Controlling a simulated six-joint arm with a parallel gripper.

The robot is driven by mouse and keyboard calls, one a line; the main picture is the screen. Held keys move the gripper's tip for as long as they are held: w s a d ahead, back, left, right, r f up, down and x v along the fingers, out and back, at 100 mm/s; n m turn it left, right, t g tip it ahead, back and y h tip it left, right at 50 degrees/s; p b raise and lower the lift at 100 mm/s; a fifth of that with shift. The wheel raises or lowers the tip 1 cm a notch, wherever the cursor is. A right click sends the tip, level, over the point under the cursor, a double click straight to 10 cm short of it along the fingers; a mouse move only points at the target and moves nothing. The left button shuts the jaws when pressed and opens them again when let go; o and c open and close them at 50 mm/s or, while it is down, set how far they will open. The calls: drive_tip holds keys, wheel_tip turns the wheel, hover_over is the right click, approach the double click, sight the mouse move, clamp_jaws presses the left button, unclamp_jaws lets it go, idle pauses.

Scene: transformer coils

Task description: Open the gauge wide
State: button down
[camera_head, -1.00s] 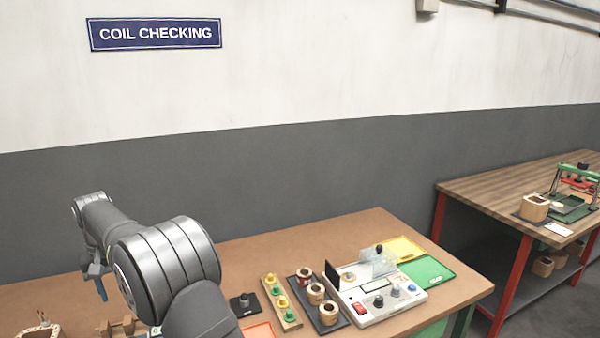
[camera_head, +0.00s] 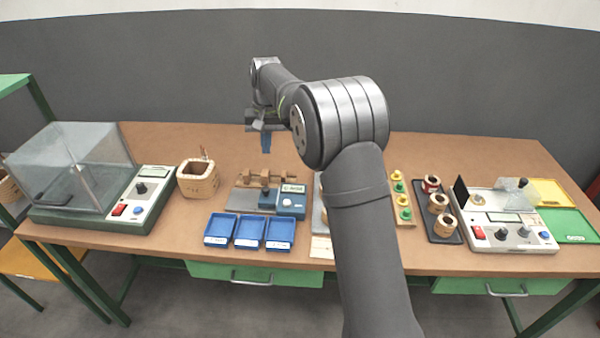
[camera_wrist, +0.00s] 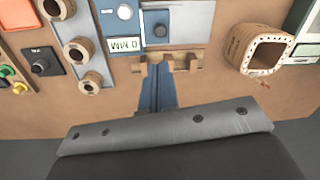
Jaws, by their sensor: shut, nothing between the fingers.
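The gauge is on the workbench left of centre in the head view. It has a grey base, a blue box (camera_head: 291,201) with a small display, and wooden jaw pieces (camera_head: 262,178) along its back. In the wrist view the blue box (camera_wrist: 120,20) is at the top and the wooden jaw pieces (camera_wrist: 190,61) are near the middle. My gripper (camera_head: 265,143) has blue fingers, shut and empty, above and behind the gauge. In the wrist view its fingers (camera_wrist: 157,83) cover part of the jaw area, so the jaw gap is unclear.
Three blue trays (camera_head: 249,232) stand in front of the gauge. A wooden coil former (camera_head: 198,179) is left of it, beside a clear-covered tester (camera_head: 75,170). A dark tray (camera_head: 438,213) of coils and a white tester (camera_head: 505,230) are on the right. My arm hides part of the bench.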

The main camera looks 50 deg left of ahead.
drive_tip(key=w+d+f+g+y, duration=0.1)
drive_tip(key=w+d+f+y, duration=0.55)
drive_tip(key=d, duration=0.35)
approach(270, 192)
drive_tip(key=w+f, duration=0.3)
drive_tip(key=shift+d, duration=0.15)
drive_tip(key=s+a, duration=0.2)
drive_tip(key=shift+s+f, duration=0.3)
drive_tip(key=shift+f, duration=0.05)
drive_tip(key=shift+s+a, duration=0.35)
drive_tip(key=shift+s, duration=0.05)
drive_tip(key=s+a, duration=0.6)
drive_tip(key=shift+s, duration=0.1)
